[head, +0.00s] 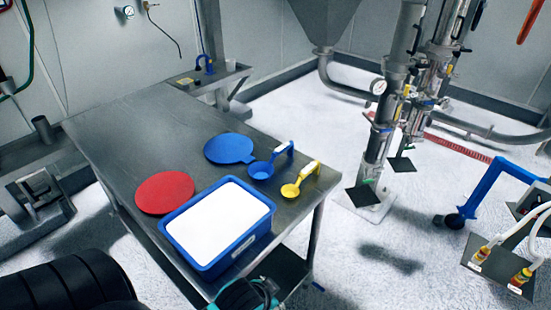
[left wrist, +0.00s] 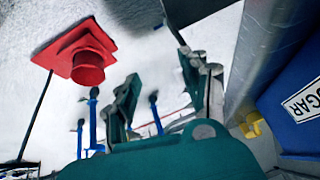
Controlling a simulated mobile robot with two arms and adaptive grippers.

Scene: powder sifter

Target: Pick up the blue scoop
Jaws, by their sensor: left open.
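The blue scoop (head: 261,170) lies on the steel table (head: 130,125) near its right edge, with its handle pointing up and right. A yellow scoop (head: 291,190) lies just to its right and nearer. A teal and black gripper (head: 258,288), my left one, shows at the bottom edge of the head view, below the scoop and apart from it. In the left wrist view my left gripper (left wrist: 160,72) is open with nothing between its fingers. The blue scoop cannot be made out there. My right gripper is not seen.
A blue bin (head: 203,267) of white powder stands at the table's near edge, between gripper and scoop. A red disc (head: 165,192) and a blue disc (head: 229,148) lie beside it. The table's far left is clear. A red stand (left wrist: 85,62) shows in the wrist view.

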